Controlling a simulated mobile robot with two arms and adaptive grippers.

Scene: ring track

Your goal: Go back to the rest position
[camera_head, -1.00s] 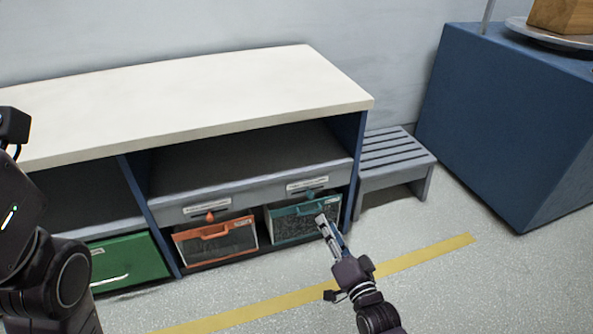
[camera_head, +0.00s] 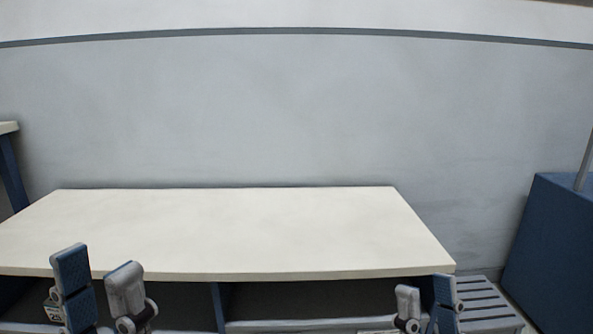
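My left gripper (camera_head: 98,264) rises from the bottom left of the head view, its two fingers pointing up with a gap between them. It is open, and nothing shows between the fingers. My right gripper (camera_head: 425,288) stands at the bottom right, also with its two fingers up and apart, and empty. Both grippers overlap the front edge of the white-topped workbench (camera_head: 230,228) in the picture. The rest of both arms is below the frame.
The bench top is bare. Its dark shelf openings (camera_head: 320,300) show below the edge; the drawers are out of frame. A grey slatted stool (camera_head: 485,303) and a blue block (camera_head: 556,250) stand at the right. A grey wall (camera_head: 270,110) closes the back.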

